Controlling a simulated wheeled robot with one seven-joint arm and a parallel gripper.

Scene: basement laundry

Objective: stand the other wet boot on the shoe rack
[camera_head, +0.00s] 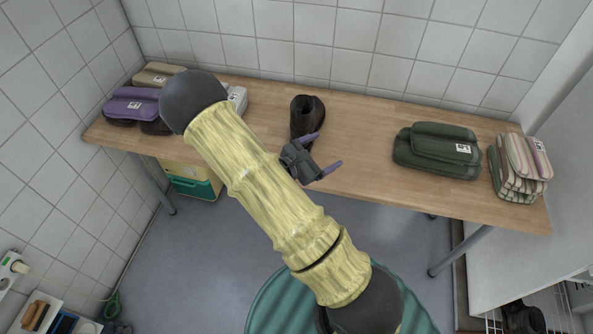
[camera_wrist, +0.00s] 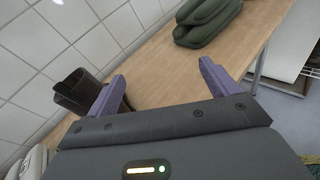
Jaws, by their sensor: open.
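A dark brown boot (camera_head: 304,114) stands on the wooden table near the middle, its open top facing up. It also shows in the wrist view (camera_wrist: 72,92), left of the fingers. My gripper (camera_head: 321,153) is open and empty, its purple fingers just in front of and to the right of the boot. The boot is not between the fingers in the wrist view (camera_wrist: 163,72). Another dark boot (camera_head: 522,318) is at the lower right, by a white wire rack (camera_head: 490,325), which is cut off by the picture edge.
A folded green bundle (camera_head: 437,152) and striped folded cloths (camera_head: 522,166) lie on the table (camera_head: 360,135) to the right. A purple bundle (camera_head: 132,104) is at its left end. A yellow-green box (camera_head: 190,182) is under the table. A white panel (camera_head: 545,220) stands right.

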